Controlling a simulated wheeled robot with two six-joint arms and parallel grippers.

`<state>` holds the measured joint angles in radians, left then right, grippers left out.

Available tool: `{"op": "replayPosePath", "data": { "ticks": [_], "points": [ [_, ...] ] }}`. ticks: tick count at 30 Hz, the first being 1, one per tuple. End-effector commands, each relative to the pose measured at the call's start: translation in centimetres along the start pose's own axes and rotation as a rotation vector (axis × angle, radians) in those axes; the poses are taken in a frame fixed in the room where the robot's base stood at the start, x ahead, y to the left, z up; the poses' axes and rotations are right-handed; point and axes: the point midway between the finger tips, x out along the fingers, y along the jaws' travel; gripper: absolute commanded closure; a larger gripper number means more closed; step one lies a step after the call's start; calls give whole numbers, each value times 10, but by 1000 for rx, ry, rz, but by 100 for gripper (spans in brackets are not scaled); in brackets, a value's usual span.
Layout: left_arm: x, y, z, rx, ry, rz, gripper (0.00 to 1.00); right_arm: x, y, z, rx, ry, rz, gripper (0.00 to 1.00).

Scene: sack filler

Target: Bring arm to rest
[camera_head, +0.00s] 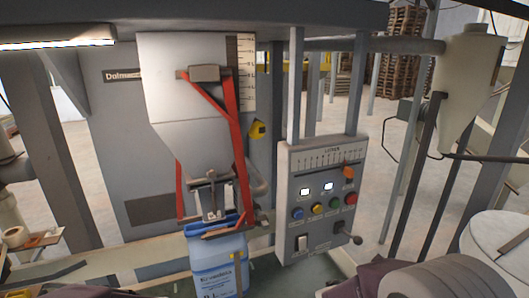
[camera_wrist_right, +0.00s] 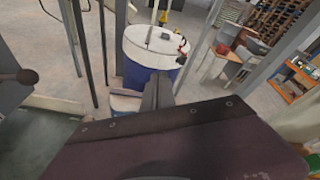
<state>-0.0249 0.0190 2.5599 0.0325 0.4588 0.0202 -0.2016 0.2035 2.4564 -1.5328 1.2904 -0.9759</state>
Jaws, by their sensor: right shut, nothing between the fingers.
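My right gripper (camera_wrist_right: 157,92) shows in the right wrist view as dark fingers closed together with nothing between them. Beyond its tips stands a white-topped blue drum. In the head view, dark purple and grey links of my right arm fill the bottom right corner, and the right gripper itself does not show there. A dark sliver of my own body shows at the bottom left edge. My left gripper is in neither view.
The filler's grey hopper (camera_head: 185,90) with red clamp arms stands above a blue sack (camera_head: 219,268). A control panel (camera_head: 322,200) with coloured buttons is to its right. The white-topped drum (camera_wrist_right: 153,45) and metal posts stand near my right gripper. Open floor lies behind.

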Motion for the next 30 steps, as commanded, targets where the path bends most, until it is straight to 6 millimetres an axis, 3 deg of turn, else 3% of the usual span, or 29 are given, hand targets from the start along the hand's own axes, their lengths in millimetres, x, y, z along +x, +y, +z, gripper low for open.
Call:
{"op": "replayPosePath", "data": {
  "ticks": [1,4,6,9,12,16,30],
  "points": [
    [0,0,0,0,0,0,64,4,-22,-36,142,166,-62,100],
    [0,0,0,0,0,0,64,-21,-42,-121,543,545,-215,100],
    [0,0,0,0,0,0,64,-55,-32,-165,858,781,-342,100],
    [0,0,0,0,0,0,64,-105,3,-196,1296,1050,-541,100],
    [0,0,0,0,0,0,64,-140,42,-199,1651,1220,-743,100],
    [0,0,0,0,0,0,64,-154,75,-188,1974,1310,-939,100],
    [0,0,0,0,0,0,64,-152,77,-186,2026,1301,-972,100]
  ]
}}
